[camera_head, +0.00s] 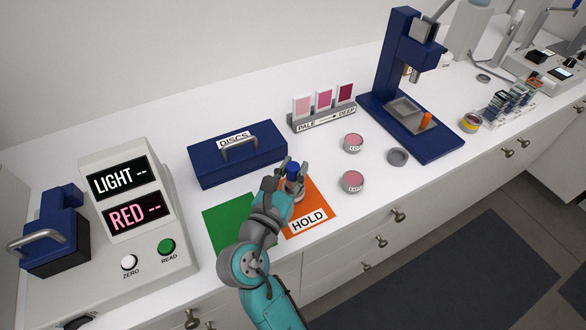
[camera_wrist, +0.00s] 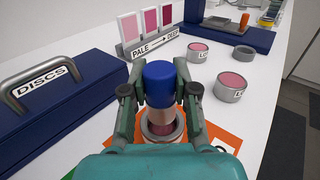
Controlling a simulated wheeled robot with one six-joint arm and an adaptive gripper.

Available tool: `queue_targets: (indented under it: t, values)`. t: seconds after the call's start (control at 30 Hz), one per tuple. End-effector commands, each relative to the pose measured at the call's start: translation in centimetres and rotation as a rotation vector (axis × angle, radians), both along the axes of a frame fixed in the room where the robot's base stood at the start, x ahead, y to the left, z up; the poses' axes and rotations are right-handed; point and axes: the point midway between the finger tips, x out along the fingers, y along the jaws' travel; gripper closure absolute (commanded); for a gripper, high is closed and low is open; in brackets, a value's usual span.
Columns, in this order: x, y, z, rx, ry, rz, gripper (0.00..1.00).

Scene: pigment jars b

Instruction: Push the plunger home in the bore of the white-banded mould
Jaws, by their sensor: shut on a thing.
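My gripper (camera_wrist: 159,98) is shut on an upright cylinder with a blue top (camera_wrist: 160,82) and a coppery lower body. In the head view the blue top (camera_head: 292,171) shows between my fingers, over the orange HOLD mat. Directly under it is a round pale grey jar or ring (camera_wrist: 148,134) with dark pink showing inside. I cannot tell whether the cylinder touches it or how deep it sits. I cannot make out a white-banded mould for certain.
A blue DISCS box (camera_head: 208,160) stands left of my gripper, and a green mat (camera_head: 222,226) lies beside the orange mat (camera_head: 322,212). Pink jars (camera_head: 353,183) and an empty grey ring (camera_head: 397,157) stand to the right. A blue press (camera_head: 393,60) stands behind.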

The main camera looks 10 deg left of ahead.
Motion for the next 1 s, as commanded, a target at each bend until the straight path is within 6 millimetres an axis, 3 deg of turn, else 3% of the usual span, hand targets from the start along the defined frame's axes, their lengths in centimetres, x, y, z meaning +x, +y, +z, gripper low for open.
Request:
queue_targets:
  t: [1.0]
  values:
    - [0.0,0.0,-1.4,-0.001,0.000,0.000,1.00]
